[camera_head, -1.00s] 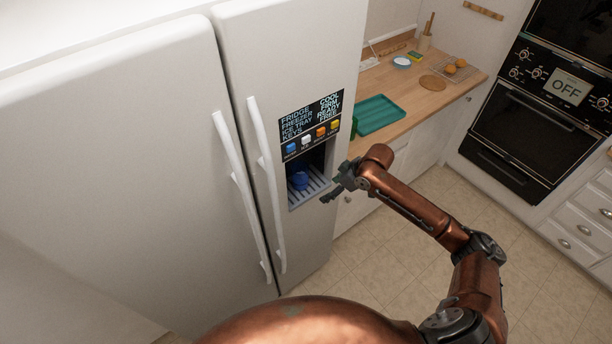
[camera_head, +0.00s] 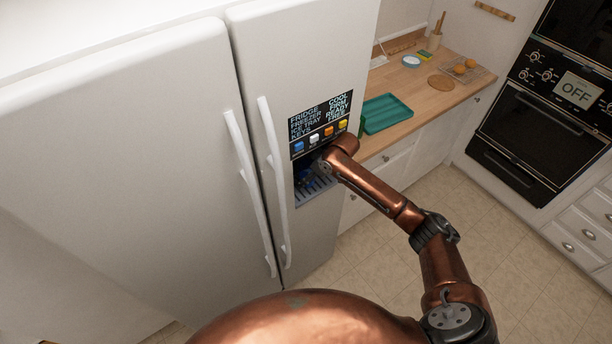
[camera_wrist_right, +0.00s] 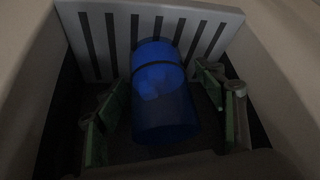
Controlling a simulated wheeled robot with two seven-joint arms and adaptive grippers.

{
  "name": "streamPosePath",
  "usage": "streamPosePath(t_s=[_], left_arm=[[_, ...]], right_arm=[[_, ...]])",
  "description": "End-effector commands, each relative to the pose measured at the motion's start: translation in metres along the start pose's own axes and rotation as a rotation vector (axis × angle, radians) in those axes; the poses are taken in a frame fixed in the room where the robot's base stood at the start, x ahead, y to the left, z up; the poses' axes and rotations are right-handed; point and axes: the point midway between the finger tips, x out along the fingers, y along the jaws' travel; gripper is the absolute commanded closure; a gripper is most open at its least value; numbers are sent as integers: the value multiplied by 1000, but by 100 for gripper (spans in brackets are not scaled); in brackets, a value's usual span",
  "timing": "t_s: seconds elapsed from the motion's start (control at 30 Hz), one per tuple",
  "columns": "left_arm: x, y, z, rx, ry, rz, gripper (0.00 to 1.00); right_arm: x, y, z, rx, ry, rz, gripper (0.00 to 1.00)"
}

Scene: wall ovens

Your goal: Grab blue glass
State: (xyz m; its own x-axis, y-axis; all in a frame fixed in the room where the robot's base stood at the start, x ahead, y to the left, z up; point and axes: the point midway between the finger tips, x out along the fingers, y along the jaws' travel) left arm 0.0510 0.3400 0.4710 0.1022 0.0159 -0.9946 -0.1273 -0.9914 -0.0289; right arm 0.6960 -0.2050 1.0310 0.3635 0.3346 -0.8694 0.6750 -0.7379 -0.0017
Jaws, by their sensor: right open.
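The blue glass (camera_wrist_right: 162,100) stands inside the dispenser recess of the fridge, against the slatted drip tray (camera_wrist_right: 95,45) in the right wrist view. My right gripper (camera_wrist_right: 165,115) is open, with one finger on each side of the glass. I cannot tell whether the fingers touch it. In the head view the glass (camera_head: 308,178) is mostly hidden by my right gripper and wrist, which reach into the recess. My left gripper is not in view.
The fridge door handles (camera_head: 272,180) stand left of the recess. A button panel (camera_head: 320,125) is just above it. A counter with a green tray (camera_head: 387,113) lies to the right, and a wall oven (camera_head: 540,125) is further right.

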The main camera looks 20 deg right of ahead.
Motion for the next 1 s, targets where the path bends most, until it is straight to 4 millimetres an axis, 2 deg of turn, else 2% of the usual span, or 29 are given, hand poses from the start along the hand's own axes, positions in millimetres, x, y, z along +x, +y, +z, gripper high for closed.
streamPosePath(t_s=[0.1,0.37,1.0], left_arm=[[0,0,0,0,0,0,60],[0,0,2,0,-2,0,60],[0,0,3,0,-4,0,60]], right_arm=[[9,1,0,-1,2,2,36],[11,0,0,-2,2,2,36],[11,0,0,-1,2,2,80]])
